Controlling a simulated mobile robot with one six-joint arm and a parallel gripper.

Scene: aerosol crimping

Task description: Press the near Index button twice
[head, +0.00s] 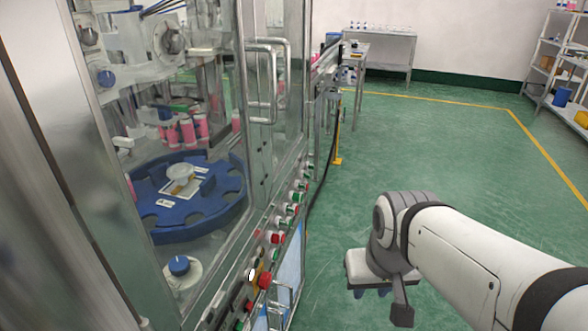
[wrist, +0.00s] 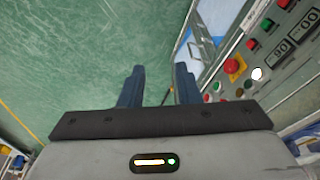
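A control panel (head: 283,243) with a row of buttons runs along the lower edge of the machine. Its buttons are red, green and white, with a red mushroom button on a yellow base (head: 265,280) and a lit white button (head: 251,275) beside it. The wrist view shows the same red mushroom button (wrist: 231,66) and white button (wrist: 257,74) at the right. No label is legible, so I cannot tell which button is the near Index one. My gripper (head: 371,292) is right of the panel, apart from it, above the floor. In the wrist view its fingers (wrist: 158,72) are apart and empty.
A glass-walled machine (head: 205,90) with a blue rotary table (head: 190,225) and pink cans inside stands at left. Door handles (head: 262,85) stick out above the panel. The green floor (head: 420,140) to the right is clear. Shelves (head: 550,75) stand far right.

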